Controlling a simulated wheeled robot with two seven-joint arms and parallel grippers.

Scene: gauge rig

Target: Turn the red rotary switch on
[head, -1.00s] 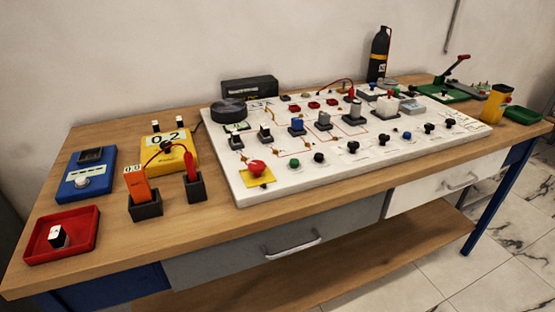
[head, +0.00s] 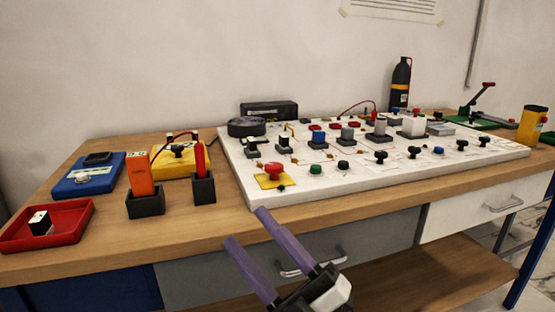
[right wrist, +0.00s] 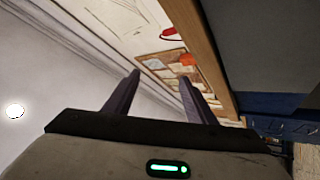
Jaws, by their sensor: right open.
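A white board (head: 400,172) on the workbench bears many knobs and switches. At its front left corner a round red knob (head: 273,169) stands on a yellow plate (head: 268,182). Smaller red parts (head: 316,128) sit farther back on the board. I cannot tell from its shape which red part is the rotary switch, nor its setting. My right gripper (head: 247,226) is open and empty, its purple fingers in front of the bench edge, nearer to me than the red knob and apart from it. In the right wrist view its fingers (right wrist: 160,77) are spread.
Left of the board stand an orange meter (head: 139,178) and a red probe (head: 200,157) in dark holders. A blue box (head: 88,180), a yellow meter (head: 190,163) and a red tray (head: 75,222) lie farther left. Bare wood (head: 190,221) runs along the front.

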